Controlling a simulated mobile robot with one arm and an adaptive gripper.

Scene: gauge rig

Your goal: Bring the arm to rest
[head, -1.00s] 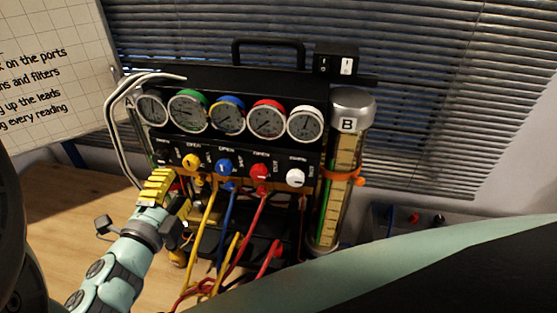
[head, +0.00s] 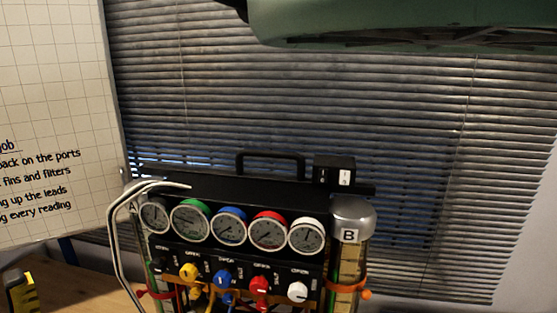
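The rig is black with a top handle and a row of several round gauges. Below the gauges are a yellow knob (head: 188,271), a blue knob (head: 222,279), a red knob (head: 259,287) and a white knob (head: 297,291). The rig's lower part and most of its hoses are below the picture.
A cylinder marked B (head: 352,220) stands at the rig's right, and bent metal tubes (head: 116,250) at its left. A whiteboard (head: 50,110) is at the left. Blinds (head: 300,100) cover the window behind.

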